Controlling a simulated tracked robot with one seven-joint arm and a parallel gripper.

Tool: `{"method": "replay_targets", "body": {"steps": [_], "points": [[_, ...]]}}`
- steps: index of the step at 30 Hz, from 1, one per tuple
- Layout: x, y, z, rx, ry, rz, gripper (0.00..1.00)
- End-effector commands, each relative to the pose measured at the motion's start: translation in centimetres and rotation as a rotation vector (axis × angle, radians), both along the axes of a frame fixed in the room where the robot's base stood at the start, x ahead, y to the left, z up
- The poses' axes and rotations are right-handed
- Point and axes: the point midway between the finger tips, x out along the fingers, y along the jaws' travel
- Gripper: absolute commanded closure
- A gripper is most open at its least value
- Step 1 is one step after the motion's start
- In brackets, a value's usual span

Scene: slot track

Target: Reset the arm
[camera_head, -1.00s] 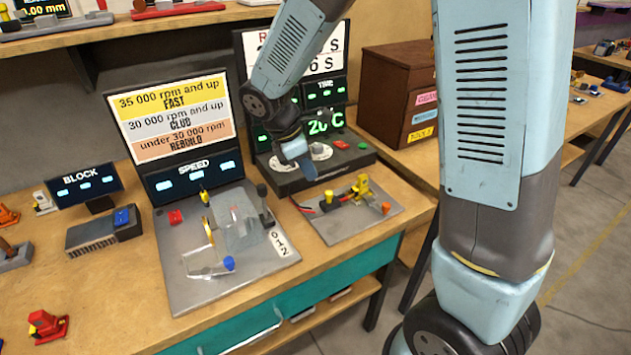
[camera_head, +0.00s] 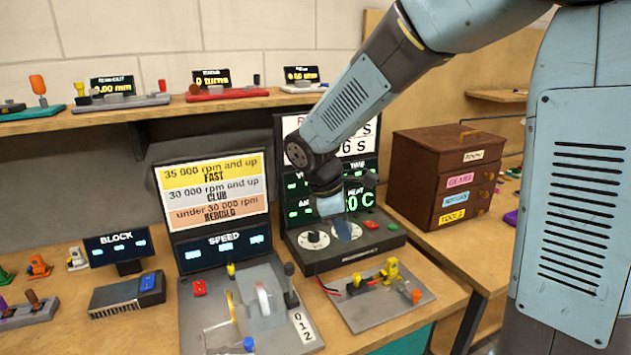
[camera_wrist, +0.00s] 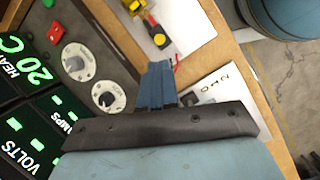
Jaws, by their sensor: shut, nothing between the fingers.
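My arm reaches in from the upper right of the head view, bent downward. My gripper (camera_head: 346,230) hangs over the dark control box (camera_head: 370,249) with the two dials. In the wrist view my gripper's blue fingers (camera_wrist: 160,84) are together with nothing between them. They point past the dials toward the bench edge. The left dial (camera_head: 314,240) shows beside the gripper, and the other dial is partly hidden behind it. I cannot tell from these views how high the fingers are above the box.
The grey speed rig (camera_head: 205,325) is on the left, its screen (camera_head: 212,187) behind it. A grey plate with a yellow part (camera_head: 392,270) lies in front of the box. A brown drawer cabinet (camera_head: 420,165) stands at the right. A shelf (camera_head: 150,112) with instruments runs above.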

Motion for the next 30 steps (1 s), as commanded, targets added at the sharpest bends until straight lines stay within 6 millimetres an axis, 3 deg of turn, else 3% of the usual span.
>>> {"method": "replay_targets", "body": {"steps": [3,12,21,30], "points": [[-1.0,-2.5,2.4,0.057,-0.069,-0.144,1.0],[-4.5,-7.8,7.0,0.209,-0.231,-0.506,1.0],[-8.8,-12.1,10.2,0.371,-0.383,-0.862,1.0],[-13.5,-15.1,12.3,0.547,-0.522,-1.196,1.0]]}}
